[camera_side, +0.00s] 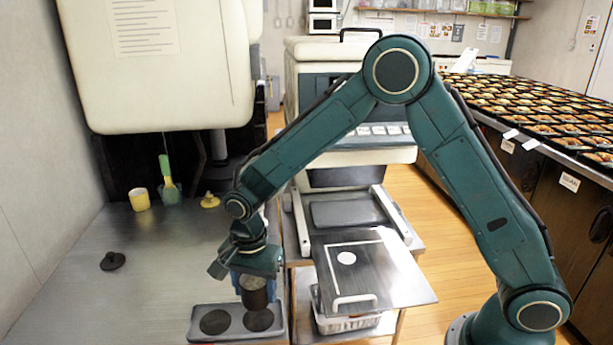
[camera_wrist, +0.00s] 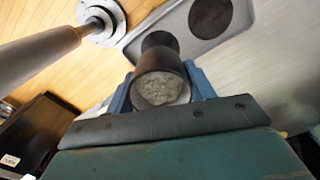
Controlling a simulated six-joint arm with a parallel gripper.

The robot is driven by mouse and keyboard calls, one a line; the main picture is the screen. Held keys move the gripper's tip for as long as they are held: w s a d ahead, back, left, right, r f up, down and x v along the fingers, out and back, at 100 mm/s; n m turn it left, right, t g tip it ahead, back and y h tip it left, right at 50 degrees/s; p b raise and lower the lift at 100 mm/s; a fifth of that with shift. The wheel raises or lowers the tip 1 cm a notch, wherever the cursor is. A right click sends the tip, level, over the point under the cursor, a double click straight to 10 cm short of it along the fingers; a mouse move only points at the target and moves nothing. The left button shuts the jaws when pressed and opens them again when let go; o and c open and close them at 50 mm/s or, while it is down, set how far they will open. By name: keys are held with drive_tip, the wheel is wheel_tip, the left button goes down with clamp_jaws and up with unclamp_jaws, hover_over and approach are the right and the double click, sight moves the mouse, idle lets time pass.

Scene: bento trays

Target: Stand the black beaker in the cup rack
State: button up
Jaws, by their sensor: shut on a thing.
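My gripper (camera_side: 255,285) points down and is shut around the black beaker (camera_side: 254,299). In the wrist view the beaker (camera_wrist: 163,72) is gripped between the blue fingers, upright, with a grey, mottled surface inside its mouth. The cup rack (camera_side: 198,337) is a low grey tray with two dark round places at the front of the counter. The beaker is over the right round place; I cannot tell whether its base touches. In the wrist view the rack (camera_wrist: 178,48) shows one bare dark round place, and the beaker partly hides the other.
On the counter, a yellow cup (camera_side: 139,199), a teal container (camera_side: 171,194) with a green-handled tool, a small yellow item (camera_side: 210,200) and a black knobbed disc (camera_side: 113,262) stand farther back. A metal board (camera_side: 400,278) lies right of the rack.

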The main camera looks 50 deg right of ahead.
drive_tip(key=shift+f, duration=2.75)
drive_tip(key=shift+f, duration=0.15)
drive_tip(key=o, duration=1)
drive_tip(key=shift+o, duration=0.2)
wheel_tip(320, 180, up, 12)
drive_tip(key=shift+f, duration=0.1)
drive_tip(key=shift+r, duration=0.3)
